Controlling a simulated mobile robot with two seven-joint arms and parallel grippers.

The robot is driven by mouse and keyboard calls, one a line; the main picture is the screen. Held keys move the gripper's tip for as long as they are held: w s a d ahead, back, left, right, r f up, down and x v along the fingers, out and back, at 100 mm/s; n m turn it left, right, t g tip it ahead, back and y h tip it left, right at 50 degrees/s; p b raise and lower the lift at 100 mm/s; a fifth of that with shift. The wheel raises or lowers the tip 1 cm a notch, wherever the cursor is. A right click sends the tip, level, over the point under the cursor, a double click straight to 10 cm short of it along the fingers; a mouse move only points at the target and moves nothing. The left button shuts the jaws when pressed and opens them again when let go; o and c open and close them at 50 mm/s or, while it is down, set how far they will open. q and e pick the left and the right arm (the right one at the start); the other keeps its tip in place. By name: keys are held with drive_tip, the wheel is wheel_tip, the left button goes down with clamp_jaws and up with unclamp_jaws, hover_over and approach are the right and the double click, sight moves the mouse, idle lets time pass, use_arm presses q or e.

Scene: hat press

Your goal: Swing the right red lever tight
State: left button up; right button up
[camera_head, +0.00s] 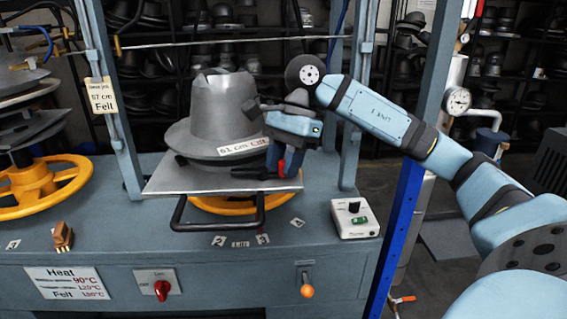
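The grey felt hat form (222,110) stands on the metal plate (205,180) of the press, with a "61 cm" label on its brim. A small red part (281,165), which looks like the right red lever, shows at the plate's right side. My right gripper (283,156) points down at it from beside the hat. Its dark fingers are right at the red part and cover most of it. I cannot tell whether they are closed on it. A left red lever does not show. My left gripper is out of view.
A yellow handwheel (228,203) sits below the plate, behind a dark bar handle (218,222). Blue posts (355,110) flank the press. A white control box (354,219) stands on the bench at right. Another yellow handwheel (20,188) is at left.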

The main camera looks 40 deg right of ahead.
clamp_jaws()
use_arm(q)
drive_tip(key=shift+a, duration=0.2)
